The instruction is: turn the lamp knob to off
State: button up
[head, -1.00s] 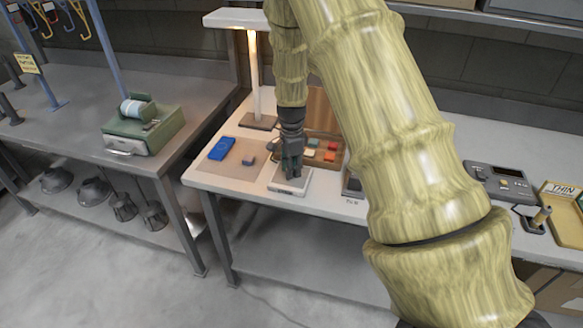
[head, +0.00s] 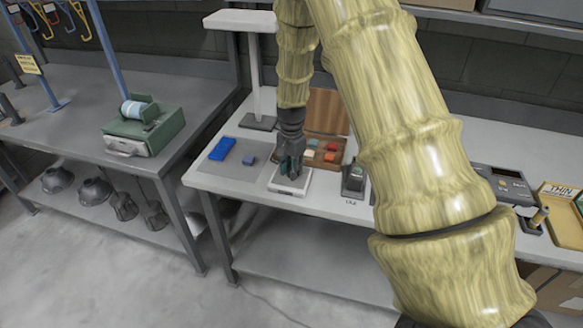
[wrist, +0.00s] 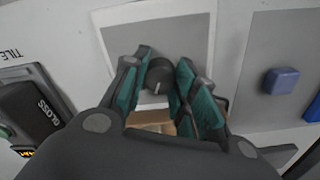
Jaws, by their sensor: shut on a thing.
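The lamp knob (wrist: 159,75) is a small dark round knob with a light pointer line, on a pale square base plate (wrist: 120,20) in the wrist view. My gripper (wrist: 160,82) is shut on the knob, with a green-padded finger on each side of it. In the head view my gripper (head: 289,172) points down over the pale base (head: 300,186) near the table's front edge, and its fingers hide the knob. The lamp (head: 254,75), a white post with a flat top, stands behind it and looks unlit.
A blue box (head: 221,148) and a small blue block (head: 249,159) lie left on a grey mat. An open wooden box (head: 327,120) with coloured pieces stands behind right. A dark device (head: 354,180) is close on the right.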

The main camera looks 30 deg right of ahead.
jog(key=n, duration=0.4)
jog(key=shift+w+r+n, duration=0.1)
jog(key=shift+n, duration=0.2)
jog(key=n+p, duration=0.1)
jog(key=n, duration=0.2)
jog(key=shift+n, duration=0.3)
jog(key=n, duration=0.3)
jog(key=shift+n, duration=0.3)
jog(key=shift+n+p, duration=0.3)
jog(key=shift+n, duration=1.6)
jog(key=o, duration=1.1)
jog(key=shift+c, duration=0.2)
notch_tip(320, 180, up, 12)
